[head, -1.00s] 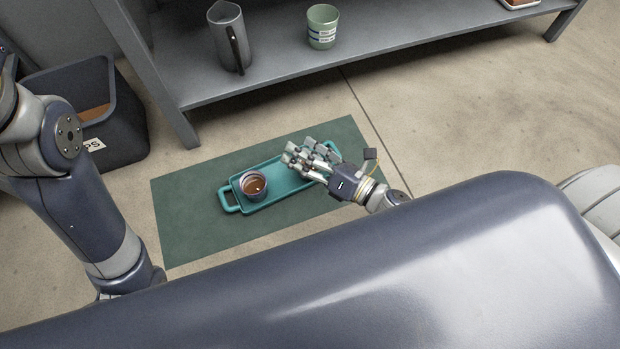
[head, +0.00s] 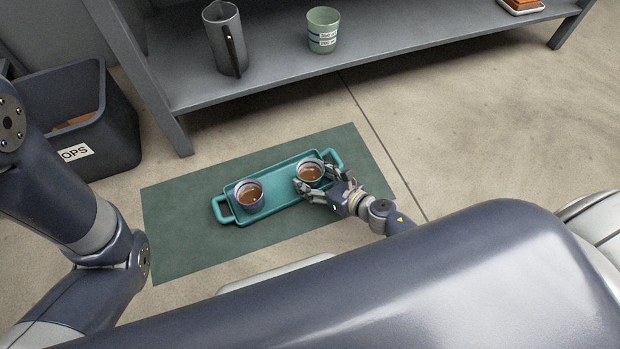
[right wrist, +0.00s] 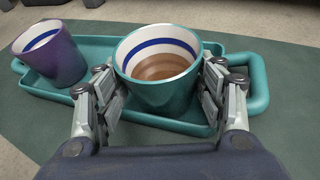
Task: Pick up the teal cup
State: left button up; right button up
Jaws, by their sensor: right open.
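The teal cup (head: 312,180), with a white inside, a blue band and brown liquid, stands upright at the right end of a teal tray (head: 278,202). In the right wrist view the teal cup (right wrist: 160,92) is large in the middle. My right gripper (head: 312,187) is open, low at the near side of the cup. In the right wrist view its fingers (right wrist: 163,92) stand on either side of the cup, close to its wall; I cannot tell if they touch it. My left arm shows at the left, but its gripper is out of view.
A purple cup (right wrist: 57,62) with brown liquid stands at the tray's left end. The tray lies on a green mat (head: 185,245). A grey shelf (head: 400,55) behind holds a grey pitcher (head: 222,35) and a pale green cup (head: 323,28). A dark bin (head: 112,140) stands at left.

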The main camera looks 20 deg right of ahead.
jog(key=shift+x, duration=1.2)
jog(key=c, duration=0.9)
jog(key=shift+c, duration=0.6)
jog(key=shift+r, duration=0.15)
